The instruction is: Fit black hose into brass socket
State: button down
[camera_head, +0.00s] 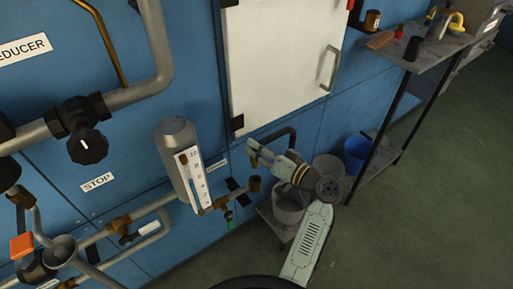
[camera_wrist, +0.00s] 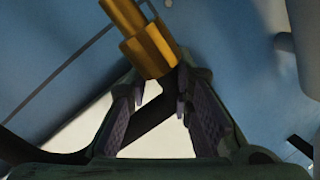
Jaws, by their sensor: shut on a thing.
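My gripper (camera_head: 256,153) is in the air in front of the blue wall, right of the grey cylinder. In the wrist view its fingers (camera_wrist: 181,98) close on the black hose (camera_wrist: 150,112) near a brass end piece (camera_wrist: 150,45), which sticks out past the fingertips. The exact contact is partly hidden. In the head view the hose (camera_head: 277,135) arches behind my gripper. A brown, brass-like upright socket (camera_head: 255,184) stands on the small pipework just below my gripper, apart from the held end.
The grey cylinder (camera_head: 176,141) with a white gauge (camera_head: 192,178) stands left of my gripper. Pipes and a black valve knob (camera_head: 88,146) are further left. Grey buckets (camera_head: 289,208), a blue bucket (camera_head: 357,153) and a shelf (camera_head: 432,50) are at right. The floor at lower right is clear.

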jog(key=shift+f+b, duration=0.1)
jog(key=shift+b, duration=0.2)
jog(key=shift+f+b, duration=0.15)
jog(key=shift+b, duration=0.15)
notch_tip(320, 180, down, 5)
jog(key=b, duration=0.4)
jog(key=shift+f+b, duration=0.2)
jog(key=shift+b, duration=0.15)
jog(key=shift+a+r+b, duration=0.1)
jog(key=shift+r+b, duration=0.15)
jog(key=shift+b, duration=0.45)
dwell(1.0)
